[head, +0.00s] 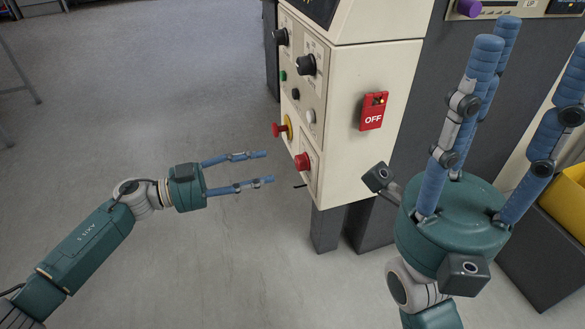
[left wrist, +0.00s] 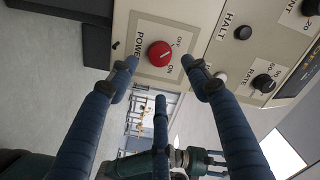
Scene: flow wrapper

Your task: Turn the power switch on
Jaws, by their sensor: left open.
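The power switch is a red round knob (head: 302,162) low on the front panel of the cream cabinet (head: 372,60). In the left wrist view the knob (left wrist: 159,54) sits on a plate marked POWER, with OFF and ON beside it. I cannot tell which mark it points to. My left gripper (head: 269,166) is open and empty, its fingers pointing at the panel just left of the knob in the head view. The fingertips look apart from the knob. My right gripper (head: 525,45) is raised at the right, fingers up and spread, empty.
A red and yellow button (head: 283,130) sticks out just above the power knob. Black knobs (head: 306,65) and small buttons are higher up. A red OFF plate (head: 373,110) is on the cabinet's side. A yellow bin (head: 568,200) is at the right.

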